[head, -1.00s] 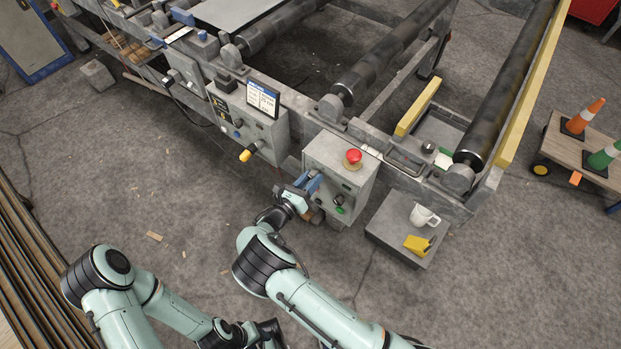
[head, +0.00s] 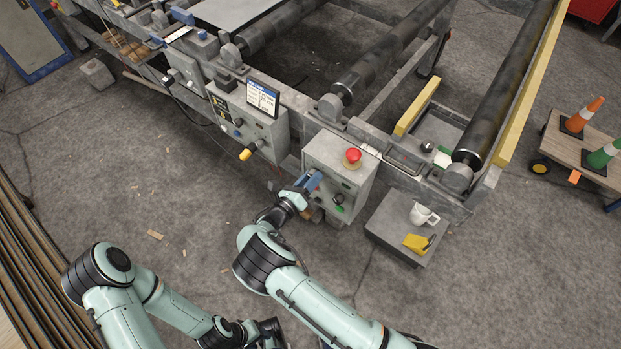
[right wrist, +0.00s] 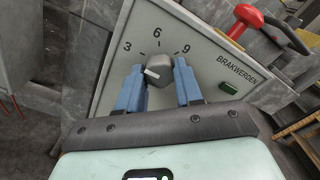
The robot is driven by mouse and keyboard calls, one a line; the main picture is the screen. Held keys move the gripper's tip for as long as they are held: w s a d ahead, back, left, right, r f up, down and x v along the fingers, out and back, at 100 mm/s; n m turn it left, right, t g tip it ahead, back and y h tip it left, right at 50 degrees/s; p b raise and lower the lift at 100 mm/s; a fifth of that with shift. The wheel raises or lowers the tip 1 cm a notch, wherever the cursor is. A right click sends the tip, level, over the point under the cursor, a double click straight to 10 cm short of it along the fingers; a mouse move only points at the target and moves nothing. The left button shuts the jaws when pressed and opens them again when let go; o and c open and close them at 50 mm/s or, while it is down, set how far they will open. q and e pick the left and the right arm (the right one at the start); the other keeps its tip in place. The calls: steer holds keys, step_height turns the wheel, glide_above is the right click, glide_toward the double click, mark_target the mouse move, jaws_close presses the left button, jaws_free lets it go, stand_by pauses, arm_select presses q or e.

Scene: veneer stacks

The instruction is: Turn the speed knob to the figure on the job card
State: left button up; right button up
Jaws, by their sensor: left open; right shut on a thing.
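The speed knob (right wrist: 160,66) is a grey round knob with a white pointer, on a pale panel (right wrist: 205,62) marked 3, 6 and 9. The pointer faces left, roughly toward the 3 or a little below it. My right gripper (right wrist: 159,84) has its blue fingers shut on both sides of the knob. In the head view my right gripper (head: 314,181) is at the left front of the grey control box (head: 325,155), and the knob is hidden there. A card with a blue header (head: 263,95) stands on the box to the left, too small to read. My left gripper (head: 270,332) is open, low over the floor.
A red mushroom button (head: 352,157) tops the control box, and a green button (right wrist: 228,88) sits on its face. A white mug (head: 423,214) and yellow object (head: 416,242) stand on a grey block at right.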

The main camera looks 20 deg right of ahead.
steer(key=o, duration=1)
steer(key=shift+o, duration=0.2)
steer(key=v, duration=1.3)
steer(key=shift+s+a, duration=0.15)
